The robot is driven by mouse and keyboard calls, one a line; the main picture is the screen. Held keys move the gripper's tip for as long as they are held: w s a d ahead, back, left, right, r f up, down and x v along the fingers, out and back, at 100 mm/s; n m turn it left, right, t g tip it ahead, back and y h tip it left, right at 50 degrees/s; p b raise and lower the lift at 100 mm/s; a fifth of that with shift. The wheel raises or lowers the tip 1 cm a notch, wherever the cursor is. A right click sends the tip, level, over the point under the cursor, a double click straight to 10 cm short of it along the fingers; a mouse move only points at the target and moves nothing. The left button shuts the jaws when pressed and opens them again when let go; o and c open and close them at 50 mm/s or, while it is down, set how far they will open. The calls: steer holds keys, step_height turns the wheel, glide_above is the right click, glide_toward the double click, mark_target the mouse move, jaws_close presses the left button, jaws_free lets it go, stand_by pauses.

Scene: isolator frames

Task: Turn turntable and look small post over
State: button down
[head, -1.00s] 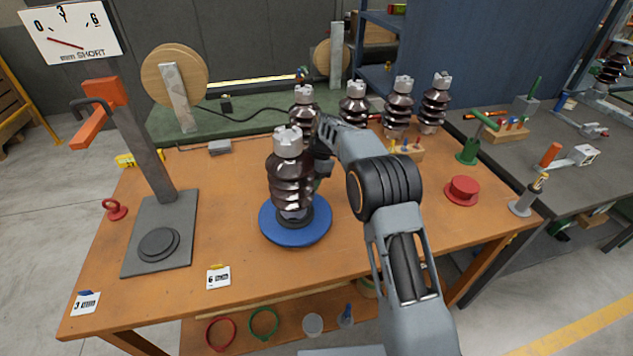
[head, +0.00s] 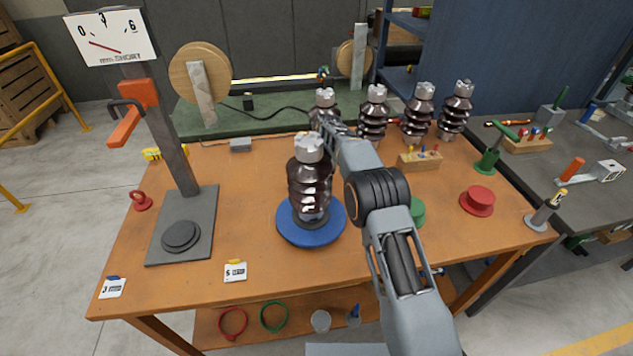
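A dark brown ribbed post with a pale grey notched cap (head: 309,180) stands upright on the blue turntable (head: 325,236) in the middle of the orange-brown table. My arm reaches in from the lower right. Its end, my gripper (head: 326,128), is behind and to the right of the post's top. The fingers are hidden or too small to make out, so I cannot tell whether they touch the post or are open.
Several similar brown posts (head: 418,108) stand along the back. A grey stand with an orange clamp (head: 180,235) and a dial (head: 110,36) is at left. Labelled cards (head: 235,272) lie in front.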

steer(key=shift+a, duration=0.1)
stand_by(0.3)
steer(key=c, duration=0.9)
jaws_free()
